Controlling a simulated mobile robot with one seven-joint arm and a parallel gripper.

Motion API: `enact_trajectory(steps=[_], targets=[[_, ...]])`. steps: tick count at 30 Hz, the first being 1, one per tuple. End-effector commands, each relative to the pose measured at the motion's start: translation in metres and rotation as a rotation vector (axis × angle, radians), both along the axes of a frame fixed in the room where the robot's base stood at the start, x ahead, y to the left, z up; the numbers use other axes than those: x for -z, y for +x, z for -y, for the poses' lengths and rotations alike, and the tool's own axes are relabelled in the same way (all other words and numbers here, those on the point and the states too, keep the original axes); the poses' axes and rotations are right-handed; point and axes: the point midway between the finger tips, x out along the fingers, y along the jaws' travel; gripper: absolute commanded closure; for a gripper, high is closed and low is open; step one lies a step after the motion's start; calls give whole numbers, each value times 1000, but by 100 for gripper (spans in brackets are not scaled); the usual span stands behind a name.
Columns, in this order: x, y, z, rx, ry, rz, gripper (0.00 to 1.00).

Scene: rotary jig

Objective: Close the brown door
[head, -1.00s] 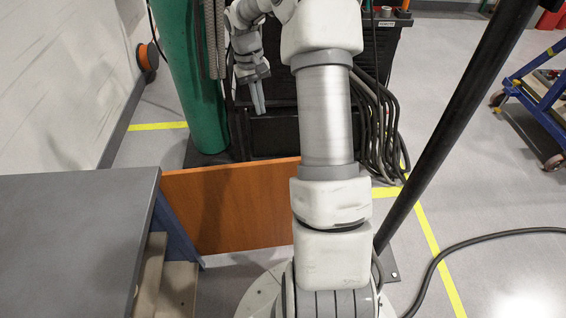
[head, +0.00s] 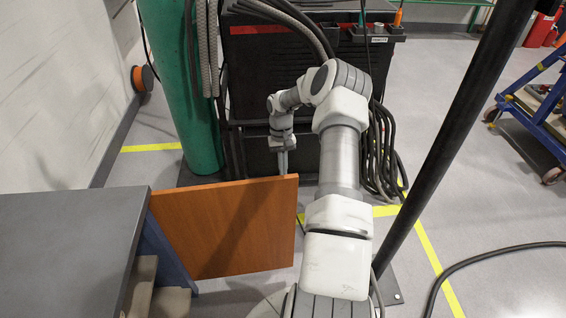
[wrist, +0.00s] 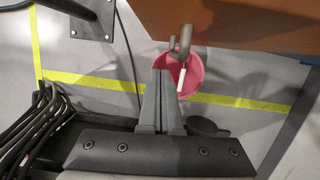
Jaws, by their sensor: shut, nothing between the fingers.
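The brown door (head: 225,228) stands open in the head view, its left edge at the grey-topped bench and its right end free. My gripper (head: 283,172) points down at the door's far side, by its top edge near the free end. In the wrist view the door (wrist: 235,18) fills the upper right. My gripper's fingers (wrist: 161,75) are together and empty, just below a grey curved handle-like part (wrist: 181,45) at the door's edge. Whether the fingers touch the door I cannot tell.
The grey bench (head: 60,240) is at left. A green column (head: 178,85) and a black cabinet (head: 265,60) with hanging hoses stand behind. A black slanted pole (head: 450,140) is at right. A pink round container (wrist: 195,70) shows on the floor.

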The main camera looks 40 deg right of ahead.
Motion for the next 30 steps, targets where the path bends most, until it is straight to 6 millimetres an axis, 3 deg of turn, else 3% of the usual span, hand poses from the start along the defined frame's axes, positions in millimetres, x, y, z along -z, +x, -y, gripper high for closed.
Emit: enact_trajectory(steps=[3,5,16,30], targets=[[30,-7,-4,1,4,-2,100],[37,-10,-5,0,2,0,100],[33,-40,-21,-1,1,-1,100],[33,-43,-23,0,0,1,100]])
